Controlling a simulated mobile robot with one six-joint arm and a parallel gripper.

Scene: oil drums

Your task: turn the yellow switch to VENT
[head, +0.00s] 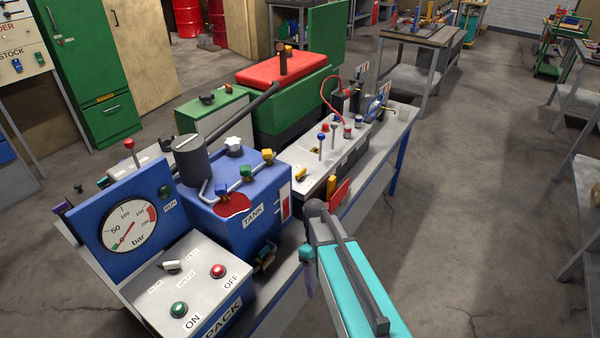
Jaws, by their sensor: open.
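A small yellow switch handle (300,173) sits on the light top of a box (314,182) behind the blue tank, in the head view. Dark marks lie beside it; no VENT lettering can be read, and I cannot tell its exact setting. My arm reaches in from the bottom, with a teal link and a dark joint. This joint is in front of the box and to the lower right of the yellow handle, apart from it in the picture. My gripper cannot be made out; the arm hides what lies behind it.
The blue tank (252,238) carries a pipe with blue, green and yellow knobs (268,155). The blue pack (180,290) with a gauge stands in front. Two upright levers (321,140) rise behind the yellow handle. The floor (460,200) to the right is free.

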